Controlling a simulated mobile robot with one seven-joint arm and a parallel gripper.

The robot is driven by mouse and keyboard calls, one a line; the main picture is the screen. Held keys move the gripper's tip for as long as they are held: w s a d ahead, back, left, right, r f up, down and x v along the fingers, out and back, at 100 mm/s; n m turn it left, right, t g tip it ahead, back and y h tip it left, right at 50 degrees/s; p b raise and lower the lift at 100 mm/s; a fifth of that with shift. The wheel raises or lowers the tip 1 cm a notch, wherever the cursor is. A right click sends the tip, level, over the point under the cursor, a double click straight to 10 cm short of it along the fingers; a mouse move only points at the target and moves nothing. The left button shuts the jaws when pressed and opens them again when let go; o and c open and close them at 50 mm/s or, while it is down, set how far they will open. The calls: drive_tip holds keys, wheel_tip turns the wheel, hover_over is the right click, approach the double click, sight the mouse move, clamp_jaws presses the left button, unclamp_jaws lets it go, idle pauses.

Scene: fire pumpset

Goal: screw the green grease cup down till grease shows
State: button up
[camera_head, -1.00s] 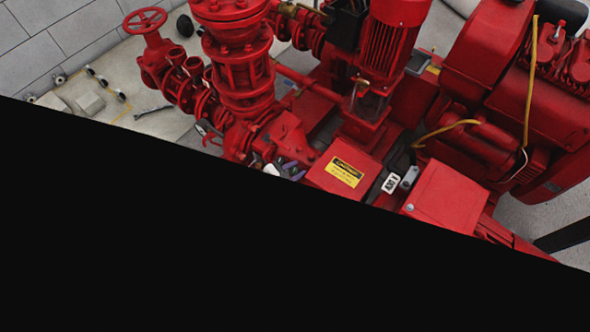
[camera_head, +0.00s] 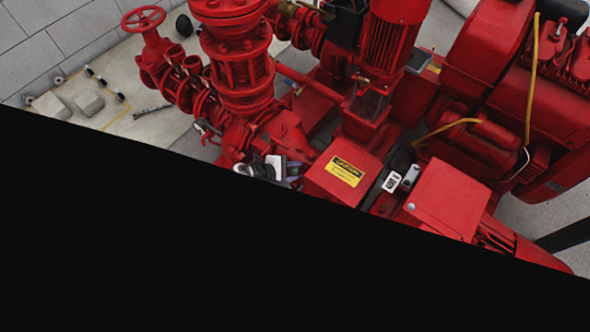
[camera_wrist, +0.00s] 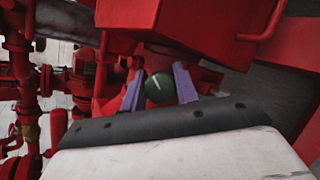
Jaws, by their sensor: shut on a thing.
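The green grease cup (camera_wrist: 159,88) shows in the wrist view as a dark green round cap with a pale line across its top. The purple fingers of my gripper (camera_wrist: 159,79) stand on either side of it, shut on it. The fingers hide its sides, and I see no grease. In the head view my gripper (camera_head: 291,173) is low beside the red pump casing, left of the box with the yellow caution label. The cup cannot be made out there.
The red caution box (camera_head: 333,190) stands close to the right of my gripper. Red pump casing and pipework (camera_head: 240,85) rise behind it. A second red box (camera_head: 455,198) and a large red engine (camera_head: 540,100) are farther right. A large black area hides the lower head view.

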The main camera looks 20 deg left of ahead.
drive_tip(key=shift+s+m+g, duration=0.1)
drive_tip(key=shift+m+g, duration=0.5)
drive_tip(key=shift+m, duration=1.1)
drive_tip(key=shift+f, duration=0.1)
drive_tip(key=o, duration=0.7)
drive_tip(key=v, duration=1.4)
drive_tip(key=shift+d, duration=0.15)
